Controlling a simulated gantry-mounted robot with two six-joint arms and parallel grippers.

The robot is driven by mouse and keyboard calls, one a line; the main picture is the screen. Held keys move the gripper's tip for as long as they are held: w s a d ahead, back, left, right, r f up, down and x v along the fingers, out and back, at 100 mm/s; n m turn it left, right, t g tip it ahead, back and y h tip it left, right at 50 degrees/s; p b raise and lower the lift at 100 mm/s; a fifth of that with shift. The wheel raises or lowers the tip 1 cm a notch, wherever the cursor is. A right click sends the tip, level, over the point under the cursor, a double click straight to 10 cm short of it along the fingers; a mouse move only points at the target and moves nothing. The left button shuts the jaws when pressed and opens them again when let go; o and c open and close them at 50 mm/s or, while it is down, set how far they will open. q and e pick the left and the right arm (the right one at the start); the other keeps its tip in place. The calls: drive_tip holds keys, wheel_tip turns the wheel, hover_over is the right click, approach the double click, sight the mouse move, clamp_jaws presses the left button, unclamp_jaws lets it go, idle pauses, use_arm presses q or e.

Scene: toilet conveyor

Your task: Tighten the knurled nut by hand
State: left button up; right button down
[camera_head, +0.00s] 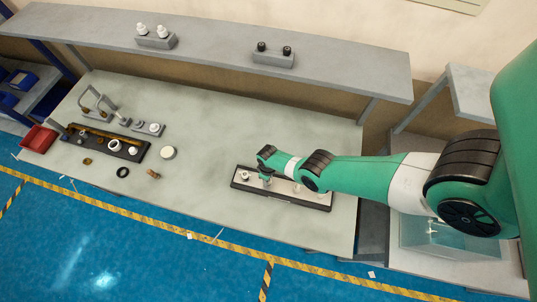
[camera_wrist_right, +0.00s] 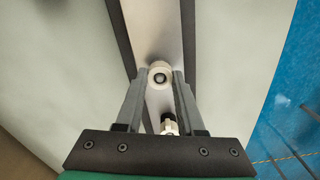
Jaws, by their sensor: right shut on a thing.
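A white round nut (camera_wrist_right: 152,75) with a dark centre sits over the pale strip of a dark-edged board (camera_wrist_right: 121,30). My right gripper (camera_wrist_right: 160,78) is shut on this nut, with one finger on each side of it. Knurling on it is too small to make out. In the head view the right gripper (camera_head: 267,180) reaches down over the same board (camera_head: 318,205), and the arm hides part of it. A second white fitting with a black top (camera_wrist_right: 168,127) shows between the fingers, nearer the wrist camera. My left gripper is not in view.
A second dark board (camera_head: 135,153) with brass and white parts lies at the table's left, near a red bin (camera_head: 38,139). Loose parts, including a black ring (camera_head: 122,172) and a white disc (camera_head: 168,153), lie nearby. A grey shelf (camera_head: 345,75) runs behind. The table's middle is clear.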

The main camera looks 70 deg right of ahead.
drive_tip(key=c, duration=0.8)
unclamp_jaws()
drive_tip(key=shift+m, duration=0.6)
drive_tip(key=shift+c, duration=0.2)
drive_tip(key=shift+r, duration=0.1)
wheel_tip(320, 180, up, 3)
drive_tip(key=p, duration=0.3)
drive_tip(key=o, duration=0.6)
drive_tip(key=shift+c, duration=0.2)
